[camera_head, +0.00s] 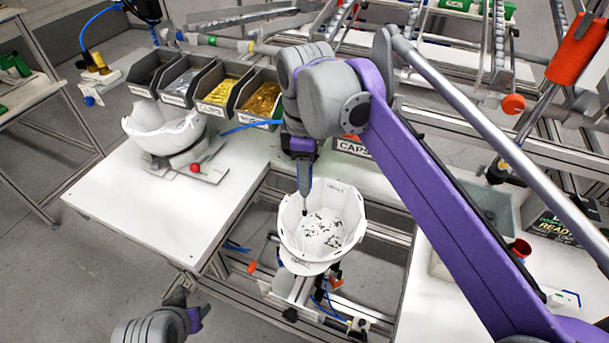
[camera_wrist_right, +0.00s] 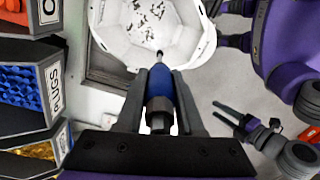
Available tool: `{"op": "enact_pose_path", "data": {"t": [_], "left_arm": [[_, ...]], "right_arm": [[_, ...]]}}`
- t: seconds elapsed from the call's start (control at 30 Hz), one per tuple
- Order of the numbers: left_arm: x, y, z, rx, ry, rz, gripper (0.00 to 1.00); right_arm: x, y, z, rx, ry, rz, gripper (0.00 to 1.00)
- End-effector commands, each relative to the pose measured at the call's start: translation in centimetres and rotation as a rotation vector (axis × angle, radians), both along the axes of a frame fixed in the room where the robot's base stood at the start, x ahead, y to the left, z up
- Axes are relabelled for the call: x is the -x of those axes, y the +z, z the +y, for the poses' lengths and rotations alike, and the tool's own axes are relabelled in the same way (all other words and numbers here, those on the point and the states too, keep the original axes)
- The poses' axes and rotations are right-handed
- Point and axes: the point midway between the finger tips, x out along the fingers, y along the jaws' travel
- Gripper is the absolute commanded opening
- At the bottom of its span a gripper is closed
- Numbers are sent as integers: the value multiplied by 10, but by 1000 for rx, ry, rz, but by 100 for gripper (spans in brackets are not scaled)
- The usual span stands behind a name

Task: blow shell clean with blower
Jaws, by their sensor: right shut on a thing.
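A white helmet shell (camera_head: 345,207) sits open side up in a holder at the middle of the head view. Many small dark specks lie on its inner floor; the wrist view also shows the shell (camera_wrist_right: 190,45) and specks. My right gripper (camera_head: 303,160) is above the shell's left rear part. In the wrist view, my right gripper (camera_wrist_right: 160,95) is shut on the blue blower (camera_wrist_right: 160,80). The blower's thin dark nozzle points down into the shell. My left gripper (camera_head: 190,308) is low at the front left, away from the shell, empty with its fingers apart.
Another white shell (camera_head: 165,128) rests on a stand on the left table (camera_head: 150,205). A row of bins (camera_head: 215,108) stands behind it. A red cup (camera_head: 520,248) and a grey bin (camera_head: 490,207) are at the right. A metal frame surrounds the shell's holder.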

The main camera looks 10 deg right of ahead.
Motion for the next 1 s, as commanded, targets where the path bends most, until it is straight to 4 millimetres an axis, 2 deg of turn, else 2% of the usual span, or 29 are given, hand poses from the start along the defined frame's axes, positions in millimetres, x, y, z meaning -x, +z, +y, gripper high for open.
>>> {"op": "enact_pose_path", "data": {"t": [1.0], "left_arm": [[-5, 11, 0, 0, 0, -9, 50]], "right_arm": [[-30, 1, -20, 0, 0, 0, 0]]}}
